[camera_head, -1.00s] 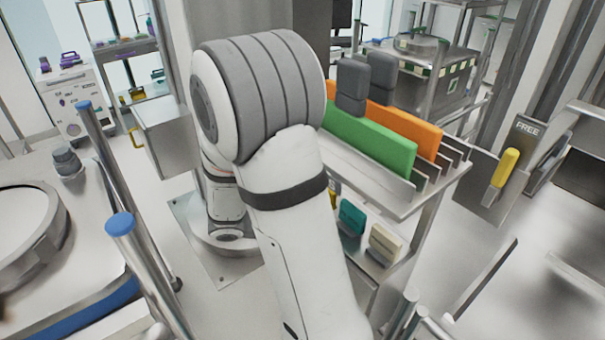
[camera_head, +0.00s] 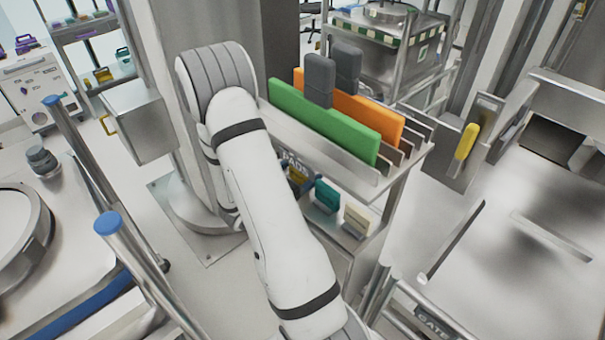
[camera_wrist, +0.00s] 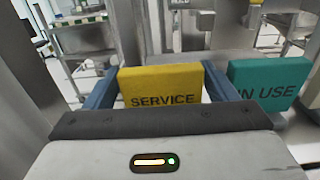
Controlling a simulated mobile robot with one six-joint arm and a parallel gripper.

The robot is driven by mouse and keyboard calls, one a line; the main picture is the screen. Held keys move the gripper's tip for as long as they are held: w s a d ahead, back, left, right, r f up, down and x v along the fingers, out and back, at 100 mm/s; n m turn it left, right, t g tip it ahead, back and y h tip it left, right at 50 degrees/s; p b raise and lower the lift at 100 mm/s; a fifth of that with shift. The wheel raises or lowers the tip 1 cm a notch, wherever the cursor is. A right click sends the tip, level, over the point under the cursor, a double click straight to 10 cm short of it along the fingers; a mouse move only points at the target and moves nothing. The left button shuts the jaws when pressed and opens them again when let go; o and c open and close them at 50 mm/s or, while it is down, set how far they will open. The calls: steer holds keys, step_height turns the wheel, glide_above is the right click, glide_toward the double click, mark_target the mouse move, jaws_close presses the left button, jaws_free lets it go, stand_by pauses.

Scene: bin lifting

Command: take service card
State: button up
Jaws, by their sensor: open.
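The yellow service card (camera_wrist: 160,86), marked SERVICE, stands upright in the wrist view, with its lettered face toward the camera. My gripper (camera_wrist: 161,72) is open, with one blue finger on each side of the card. I cannot tell whether either finger touches it. In the head view a small part of the yellow card (camera_head: 297,177) shows beside my arm, which hides the rest. My gripper cannot be made out clearly there.
A teal IN USE card (camera_wrist: 268,80) stands close to the right finger. A cream card (camera_head: 356,220) stands beyond it. Above the cards, a metal rack (camera_head: 395,185) holds green (camera_head: 325,120) and orange (camera_head: 375,116) panels. Posts with blue caps (camera_head: 108,222) stand at left.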

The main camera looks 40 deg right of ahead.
steer(key=shift+d, duration=0.75)
steer(key=shift+c, duration=0.2)
steer(key=c, duration=0.7)
steer(key=shift+c, duration=0.2)
steer(key=shift+r, duration=0.1)
